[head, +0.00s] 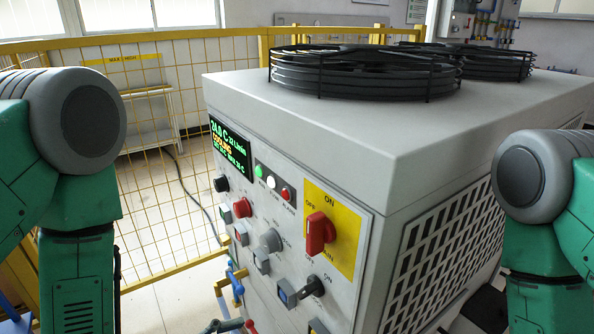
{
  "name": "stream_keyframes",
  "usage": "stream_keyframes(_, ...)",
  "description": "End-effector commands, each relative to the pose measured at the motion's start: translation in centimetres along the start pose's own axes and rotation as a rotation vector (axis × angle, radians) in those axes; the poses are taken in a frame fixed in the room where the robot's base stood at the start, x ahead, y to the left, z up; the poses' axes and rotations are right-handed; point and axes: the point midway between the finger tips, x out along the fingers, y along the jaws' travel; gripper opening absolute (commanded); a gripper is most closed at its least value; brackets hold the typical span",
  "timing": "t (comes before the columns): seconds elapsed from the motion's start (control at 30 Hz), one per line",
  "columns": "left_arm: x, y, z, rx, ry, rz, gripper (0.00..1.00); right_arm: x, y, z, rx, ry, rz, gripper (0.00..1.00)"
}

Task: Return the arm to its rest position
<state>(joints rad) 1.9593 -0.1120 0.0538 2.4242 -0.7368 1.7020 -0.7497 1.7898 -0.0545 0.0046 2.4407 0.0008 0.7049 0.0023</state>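The head view shows parts of both my green and grey arms, the left arm at the left edge and the right arm at the right edge. Neither gripper is in the picture. Between the arms stands a large light-grey machine (430,150) with a control panel. The panel has a lit display (233,149), a red rotary switch (319,233) on a yellow plate, a black key-like switch (312,287) and several knobs and buttons. Neither arm visibly touches the panel.
Black round fan guards (365,72) sit on top of the machine. A yellow mesh fence (165,190) runs behind it on the left. Pipes and valve handles (228,326) show at the bottom, below the panel. Open floor lies left of the machine.

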Motion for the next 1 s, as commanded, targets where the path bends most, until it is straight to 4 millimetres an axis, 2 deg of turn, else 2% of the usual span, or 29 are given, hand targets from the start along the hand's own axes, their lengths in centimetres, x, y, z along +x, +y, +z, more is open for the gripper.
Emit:
stream_keyframes(0.03, -0.5, 0.6, 2.8, -0.070, -0.120, 0.010, 0.34, 0.0, 0.0, 0.0, 0.000, 0.000, 0.000, 0.00)
stream_keyframes(0.07, -1.0, 1.1, 4.8, -0.124, -0.205, 0.014, 0.34, 0.0, 0.0, 0.0, 0.000, 0.000, 0.000, 0.00)
stream_keyframes(0.1, -2.0, 1.8, 7.4, -0.203, -0.326, 0.011, 0.34, 0.0, 0.0, 0.0, 0.000, 0.000, 0.000, 0.00)
stream_keyframes(0.17, -4.0, 3.0, 11.3, -0.335, -0.514, -0.006, 0.34, 0.0, 0.0, 0.0, 0.000, -0.001, 0.000, 0.00)
stream_keyframes(0.2, -5.7, 3.8, 13.5, -0.424, -0.635, -0.026, 0.34, 0.0, 0.0, 0.0, 0.000, -0.001, 0.000, 0.00)
stream_keyframes(0.3, -10.3, 6.1, 17.8, -0.640, -0.913, -0.098, 0.34, 0.0, 0.0, 0.0, 0.000, -0.001, 0.000, 0.00)
stream_keyframes(0.4, -14.6, 8.3, 20.2, -0.821, -1.133, -0.188, 0.34, 0.0, 0.0, 0.0, 0.000, -0.001, 0.000, 0.00)
stream_keyframes(0.5, -17.6, 9.9, 21.2, -0.946, -1.278, -0.263, 0.34, 0.0, 0.0, 0.0, 0.000, -0.001, 0.000, 0.00)
stream_keyframes(0.6, -19.1, 10.7, 21.5, -1.011, -1.352, -0.307, 0.34, 0.0, 0.0, 0.0, 0.000, -0.001, 0.000, 0.00)
stream_keyframes(1.0, -19.3, 10.9, 21.5, -1.020, -1.363, -0.313, 0.34, 0.0, 0.0, 0.0, 0.000, -0.001, 0.000, 0.00)
